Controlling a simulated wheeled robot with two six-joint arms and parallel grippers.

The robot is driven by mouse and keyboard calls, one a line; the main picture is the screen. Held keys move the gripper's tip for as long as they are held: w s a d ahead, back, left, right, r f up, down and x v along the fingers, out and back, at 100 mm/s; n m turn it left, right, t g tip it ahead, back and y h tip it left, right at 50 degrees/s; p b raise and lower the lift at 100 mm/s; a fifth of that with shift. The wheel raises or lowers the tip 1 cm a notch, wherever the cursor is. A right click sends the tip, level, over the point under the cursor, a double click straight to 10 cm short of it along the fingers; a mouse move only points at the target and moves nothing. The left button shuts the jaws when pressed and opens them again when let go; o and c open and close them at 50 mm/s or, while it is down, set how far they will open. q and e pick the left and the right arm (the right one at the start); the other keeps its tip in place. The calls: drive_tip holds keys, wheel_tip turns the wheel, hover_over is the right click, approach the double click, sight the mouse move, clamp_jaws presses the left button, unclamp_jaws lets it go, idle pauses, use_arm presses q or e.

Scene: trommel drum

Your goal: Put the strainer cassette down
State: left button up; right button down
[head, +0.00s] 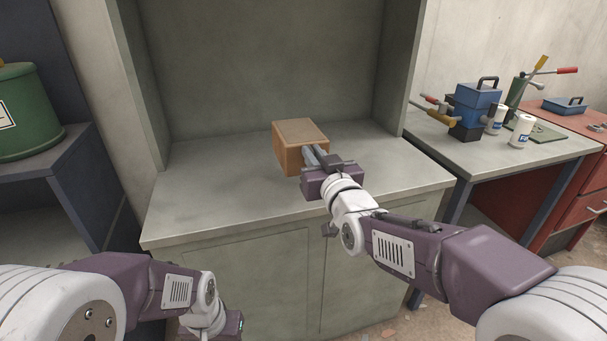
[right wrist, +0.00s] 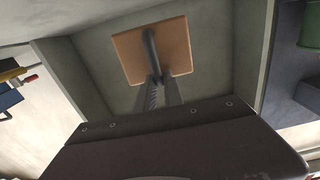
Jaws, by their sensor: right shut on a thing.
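The strainer cassette is an orange-brown box (head: 300,132) with a flat square face, over the grey cabinet's worktop (head: 225,190). In the right wrist view its face (right wrist: 178,45) shows with a dark bar-like handle (right wrist: 151,50). My right gripper (head: 314,157) is shut on the cassette at this handle, on its near side. The cassette looks upright and at or just above the worktop; I cannot tell whether it touches. My left arm hangs low at the front left; only part of its gripper body shows at the bottom edge, its fingers hidden.
The worktop is bare around the cassette, between the alcove's side walls and back wall. To the right a bench (head: 540,160) carries a blue device (head: 475,105) and white canisters (head: 520,131). A green drum (head: 30,110) stands on a dark shelf at left.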

drive_tip(key=w+f, duration=0.1)
drive_tip(key=w, duration=0.1)
drive_tip(key=w+a+f, duration=0.1)
drive_tip(key=w, duration=0.1)
drive_tip(key=w+f, duration=0.2)
drive_tip(key=shift+a+b, duration=0.35)
drive_tip(key=shift+b, duration=0.05)
drive_tip(key=shift+w+a, duration=0.15)
drive_tip(key=shift+w, duration=0.2)
wheel_tip(320, 180, down, 4)
drive_tip(key=shift+f+b, duration=0.15)
drive_tip(key=shift+b, duration=0.75)
drive_tip(key=shift+s, duration=0.1)
drive_tip(key=c, duration=1.5)
unclamp_jaws()
drive_tip(key=shift+o, duration=0.2)
